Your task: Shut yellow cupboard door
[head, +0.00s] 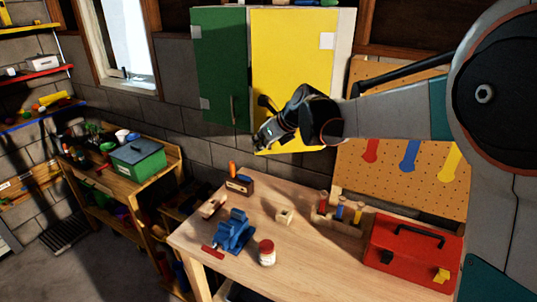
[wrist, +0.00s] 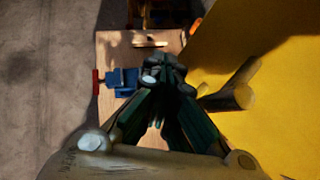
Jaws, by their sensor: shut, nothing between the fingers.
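The yellow cupboard door (head: 290,60) is on the wall cupboard, right of the green door (head: 222,60). Its lower edge reaches further down in the picture than the green door's, so it looks ajar, with its left side out from the cupboard. My gripper (head: 262,140) is in front of its lower left part in the head view. In the wrist view, the yellow door (wrist: 285,85) fills the right side, and its handle (wrist: 235,92) sticks out right of my gripper (wrist: 165,72). My gripper is shut and empty; I cannot tell whether it touches the door.
Below is a wooden workbench (head: 300,250) with a blue vise (head: 233,232), a jar (head: 267,253), wooden blocks and a red toolbox (head: 412,255). A pegboard (head: 400,130) is on the right. A shelf unit with a green box (head: 138,158) stands at the left.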

